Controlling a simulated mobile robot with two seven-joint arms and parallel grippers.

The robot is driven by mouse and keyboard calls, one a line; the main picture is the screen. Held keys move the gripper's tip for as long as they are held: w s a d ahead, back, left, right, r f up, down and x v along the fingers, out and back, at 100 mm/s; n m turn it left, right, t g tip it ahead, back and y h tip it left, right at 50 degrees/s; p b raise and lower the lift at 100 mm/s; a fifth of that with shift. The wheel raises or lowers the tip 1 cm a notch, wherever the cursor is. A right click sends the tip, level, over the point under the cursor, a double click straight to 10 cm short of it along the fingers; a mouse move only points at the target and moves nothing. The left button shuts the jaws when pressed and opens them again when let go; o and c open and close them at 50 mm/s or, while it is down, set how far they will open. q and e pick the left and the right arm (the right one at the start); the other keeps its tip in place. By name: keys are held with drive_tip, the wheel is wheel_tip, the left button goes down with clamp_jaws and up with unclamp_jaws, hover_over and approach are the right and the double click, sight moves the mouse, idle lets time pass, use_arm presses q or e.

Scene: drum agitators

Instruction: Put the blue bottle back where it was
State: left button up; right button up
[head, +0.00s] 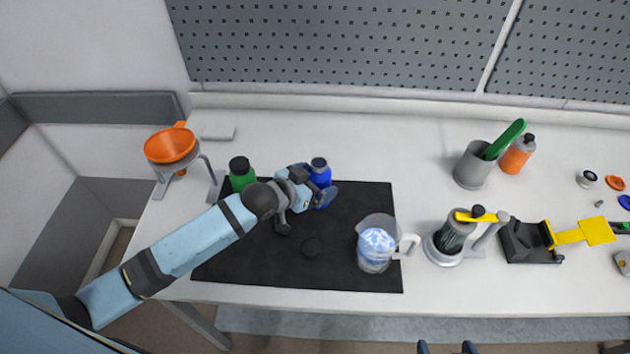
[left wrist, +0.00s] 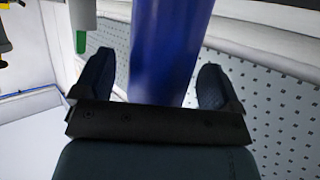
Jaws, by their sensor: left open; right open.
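The blue bottle (head: 320,172) stands upright at the back of the black mat (head: 350,200), just right of the green bottle (head: 242,176). My left gripper (head: 319,190) is open around the blue bottle. In the left wrist view the blue bottle (left wrist: 168,50) rises between the two spread fingers of the left gripper (left wrist: 158,64), with a gap visible on each side. The bottle's lower part is partly hidden by the gripper in the head view. My right gripper (head: 446,348) shows only its fingertips at the bottom edge, apart and empty.
An orange funnel (head: 170,146) on a stand is at left. A grey cup (head: 471,168), orange bottle (head: 517,155) and agitator (head: 453,238) stand right.

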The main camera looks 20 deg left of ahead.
use_arm(q)
drive_tip(key=v, duration=1.2)
drive_tip(key=shift+b, duration=0.45)
